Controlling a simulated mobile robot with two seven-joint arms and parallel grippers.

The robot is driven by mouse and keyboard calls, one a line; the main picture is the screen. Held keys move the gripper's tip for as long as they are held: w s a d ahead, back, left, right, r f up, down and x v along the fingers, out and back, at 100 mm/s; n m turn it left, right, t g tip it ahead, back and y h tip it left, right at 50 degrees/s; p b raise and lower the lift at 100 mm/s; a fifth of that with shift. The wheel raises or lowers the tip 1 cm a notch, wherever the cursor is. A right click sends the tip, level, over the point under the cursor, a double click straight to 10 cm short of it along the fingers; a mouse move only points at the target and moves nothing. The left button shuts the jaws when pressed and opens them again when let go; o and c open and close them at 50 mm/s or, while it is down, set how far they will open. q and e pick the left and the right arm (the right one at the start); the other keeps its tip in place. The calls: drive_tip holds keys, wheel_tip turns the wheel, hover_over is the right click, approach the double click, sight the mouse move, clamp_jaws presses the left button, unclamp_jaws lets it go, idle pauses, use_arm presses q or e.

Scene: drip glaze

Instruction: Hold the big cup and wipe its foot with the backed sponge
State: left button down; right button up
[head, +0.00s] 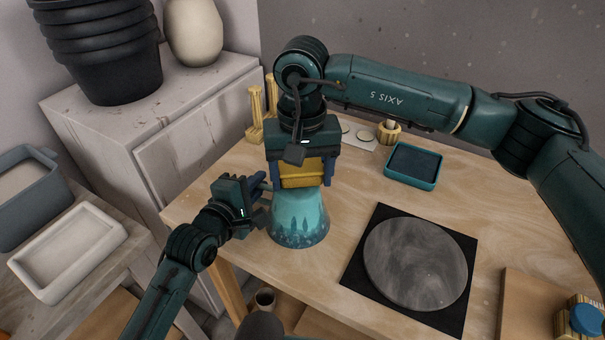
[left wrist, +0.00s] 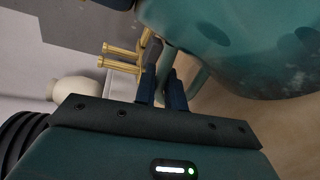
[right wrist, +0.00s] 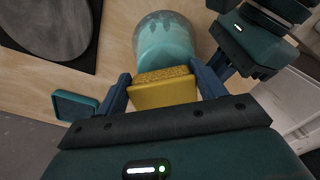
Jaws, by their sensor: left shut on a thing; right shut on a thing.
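The big cup (head: 299,222) is teal with a darker speckled rim and is upside down at the table's front left; it also shows in the left wrist view (left wrist: 235,45). My left gripper (head: 262,196) is shut on its handle (left wrist: 196,84), at the cup's left side. My right gripper (head: 301,184) points down above the cup, shut on the backed sponge (head: 302,172), whose yellow face shows in the right wrist view (right wrist: 165,92). The sponge is right at the cup's upturned foot and hides it. I cannot tell whether they touch.
A round grey slab (head: 418,262) on a black square mat lies to the right. A teal tray (head: 412,166), a small wooden pot (head: 388,133) and yellow prongs (head: 257,112) stand behind. A cabinet (head: 165,110) with black pots (head: 105,55) is at left.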

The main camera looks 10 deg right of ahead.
drive_tip(key=shift+w+a, duration=0.25)
drive_tip(key=shift+w, duration=0.15)
drive_tip(key=shift+s+a, duration=0.1)
drive_tip(key=shift+s+a, duration=0.85)
drive_tip(key=shift+a, duration=0.15)
drive_tip(key=shift+d, duration=0.1)
drive_tip(key=shift+w+d, duration=0.8)
drive_tip(key=shift+d, duration=0.1)
